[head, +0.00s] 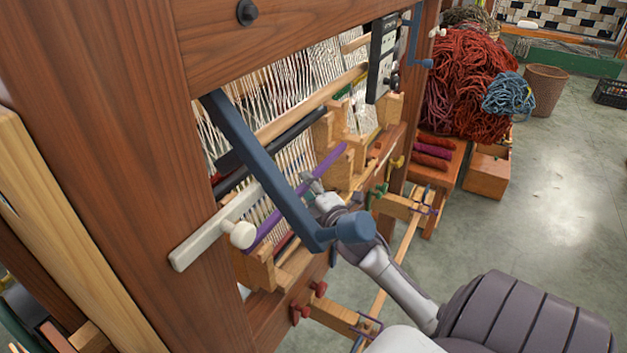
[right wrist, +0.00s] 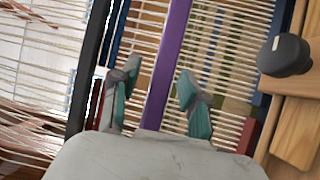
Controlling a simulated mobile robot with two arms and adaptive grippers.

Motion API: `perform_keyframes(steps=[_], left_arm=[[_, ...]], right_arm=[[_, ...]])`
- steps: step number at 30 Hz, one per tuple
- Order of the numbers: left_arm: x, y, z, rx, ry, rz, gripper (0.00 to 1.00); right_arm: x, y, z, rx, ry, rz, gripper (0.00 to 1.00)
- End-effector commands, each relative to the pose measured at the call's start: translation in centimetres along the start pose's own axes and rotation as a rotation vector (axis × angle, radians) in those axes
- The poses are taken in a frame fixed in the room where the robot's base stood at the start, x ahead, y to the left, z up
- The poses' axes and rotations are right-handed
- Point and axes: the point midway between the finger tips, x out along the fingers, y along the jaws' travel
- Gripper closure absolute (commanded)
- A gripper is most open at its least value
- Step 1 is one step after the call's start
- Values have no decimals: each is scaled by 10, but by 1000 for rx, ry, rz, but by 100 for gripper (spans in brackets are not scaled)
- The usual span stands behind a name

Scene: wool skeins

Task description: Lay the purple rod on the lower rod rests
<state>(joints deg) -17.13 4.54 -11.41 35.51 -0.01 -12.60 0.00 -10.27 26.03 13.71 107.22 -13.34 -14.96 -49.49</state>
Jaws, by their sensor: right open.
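The purple rod (head: 327,164) slants across the front of the loom's threads in the head view. Its upper right end is at a stepped wooden rest (head: 345,170). Its lower left end reaches down to another wooden rest (head: 257,268), partly behind a blue bar and a pale knob. I cannot tell whether it is seated in both rests. My right gripper (head: 312,188) is at the rod's middle. In the right wrist view, the open fingers (right wrist: 157,84) stand on either side of the purple rod (right wrist: 170,60), with gaps on both sides. My left gripper is not in view.
A blue crank bar (head: 265,165) crosses in front of the rod, close to my right gripper. A pale bar with a knob (head: 238,234) juts out at the left. The loom's thick brown post (head: 120,150) fills the left. Open floor (head: 545,200) lies to the right.

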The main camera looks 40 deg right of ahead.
Motion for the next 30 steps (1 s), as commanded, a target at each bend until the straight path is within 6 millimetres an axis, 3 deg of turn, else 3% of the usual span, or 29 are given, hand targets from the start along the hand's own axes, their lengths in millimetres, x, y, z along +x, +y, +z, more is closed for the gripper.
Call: perform_keyframes(steps=[5,12,18,30], left_arm=[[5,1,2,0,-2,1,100],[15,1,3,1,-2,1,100],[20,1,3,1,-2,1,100],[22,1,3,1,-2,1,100]], right_arm=[[-22,-2,0,-1,1,-2,55],[-74,-3,0,-1,0,-2,55],[-107,-1,0,1,-1,-1,55],[-120,1,0,0,-1,1,55]])
